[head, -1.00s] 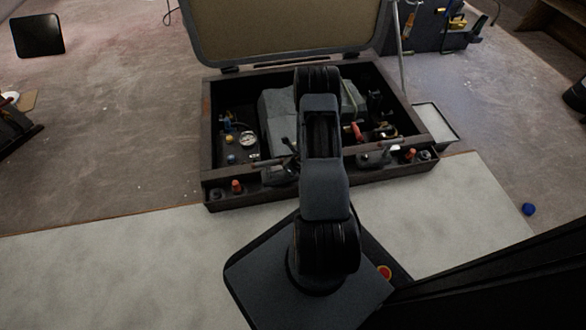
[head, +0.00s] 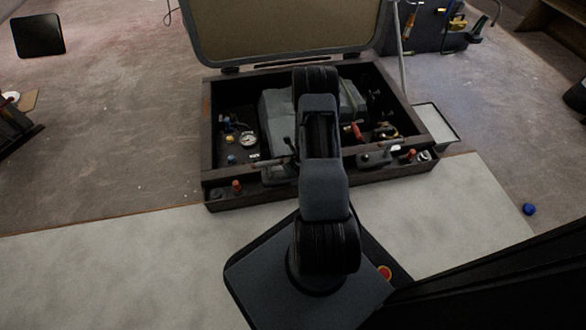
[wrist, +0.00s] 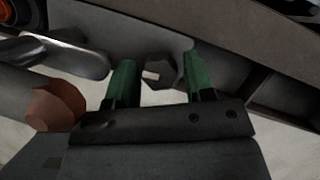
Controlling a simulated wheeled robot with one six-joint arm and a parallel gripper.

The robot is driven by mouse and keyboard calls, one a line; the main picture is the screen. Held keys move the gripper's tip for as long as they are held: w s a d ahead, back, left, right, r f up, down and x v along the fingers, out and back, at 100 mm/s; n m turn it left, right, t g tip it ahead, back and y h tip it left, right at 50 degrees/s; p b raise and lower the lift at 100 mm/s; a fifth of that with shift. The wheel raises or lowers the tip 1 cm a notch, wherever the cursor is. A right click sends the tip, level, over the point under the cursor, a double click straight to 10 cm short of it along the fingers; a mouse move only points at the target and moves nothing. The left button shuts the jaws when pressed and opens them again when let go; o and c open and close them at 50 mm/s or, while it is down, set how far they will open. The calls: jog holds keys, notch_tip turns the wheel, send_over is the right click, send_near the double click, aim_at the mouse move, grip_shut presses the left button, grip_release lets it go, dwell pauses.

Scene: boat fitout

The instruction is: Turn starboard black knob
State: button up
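In the wrist view my gripper (wrist: 158,60) has its two green fingers apart. A dark faceted knob (wrist: 158,75) with a small pale mark lies between them in the picture, with a gap showing on each side. I cannot tell how deep the fingers reach around it. In the head view a black knob (head: 424,155) sits at the right end of the box's front ledge, beside an orange one (head: 410,154). Another dark knob (head: 217,194) sits at the left end. My arm hides the middle of the box, and my gripper does not show clearly there.
The open box (head: 320,185) has a raised lid (head: 280,35) behind. A metal lever (wrist: 65,55) and a reddish-brown knob (wrist: 55,105) are close to the left of my fingers. A gauge (head: 248,140) is inside the box. A small tray (head: 436,122) stands at the right.

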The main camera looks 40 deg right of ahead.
jog(key=shift+o, duration=0.6)
jog(key=p+v, duration=0.5)
jog(key=v, duration=0.9)
jog(key=shift+p, duration=0.4)
jog(key=shift+w+d, duration=0.1)
